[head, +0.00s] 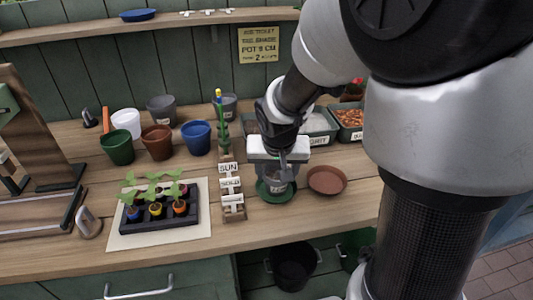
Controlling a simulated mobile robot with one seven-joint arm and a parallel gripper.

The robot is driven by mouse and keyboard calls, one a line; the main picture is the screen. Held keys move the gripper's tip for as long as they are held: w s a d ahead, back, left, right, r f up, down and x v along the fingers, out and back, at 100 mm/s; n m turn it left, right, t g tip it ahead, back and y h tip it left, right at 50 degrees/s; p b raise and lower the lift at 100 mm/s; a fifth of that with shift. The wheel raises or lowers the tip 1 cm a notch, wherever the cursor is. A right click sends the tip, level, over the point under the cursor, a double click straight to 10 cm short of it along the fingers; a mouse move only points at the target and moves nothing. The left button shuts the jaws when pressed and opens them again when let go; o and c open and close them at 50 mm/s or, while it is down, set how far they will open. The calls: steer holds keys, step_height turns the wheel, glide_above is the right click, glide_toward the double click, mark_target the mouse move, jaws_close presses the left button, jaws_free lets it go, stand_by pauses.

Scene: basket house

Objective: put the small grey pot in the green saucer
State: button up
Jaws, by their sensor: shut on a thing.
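The green saucer (264,196) lies on the wooden bench near its front edge. My gripper (280,174) points down over the saucer and is shut on the small grey pot (277,186). The pot is upright and lies within the saucer's outline in the head view. I cannot tell whether its base touches the saucer or hangs just above it. My gripper hides the pot's upper part.
A terracotta saucer (327,180) lies close on the right. A labelled wooden strip (232,195) stands close on the left, beside a seedling tray (160,219). Several pots, including a blue pot (196,137), and filled trays (349,121) stand behind.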

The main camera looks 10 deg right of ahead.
steer(key=o, duration=1.1)
steer(key=shift+r+p, duration=0.25)
steer(key=shift+p, duration=0.2)
steer(key=d+p+v, duration=0.1)
steer(key=p+v, duration=0.1)
steer(key=v, duration=0.9)
steer(key=s+r+n, duration=0.1)
steer(key=s+r, duration=0.1)
steer(key=s, duration=0.3)
steer(key=s+r+t, duration=0.1)
steer(key=s+r, duration=0.1)
steer(key=s, duration=0.3)
steer(key=s+r+n+y, duration=0.1)
steer(key=s+r, duration=0.1)
steer(key=s, duration=0.3)
steer(key=shift+s+r+n, duration=0.1)
steer(key=shift+r+n, duration=0.2)
steer(key=shift+r, duration=0.05)
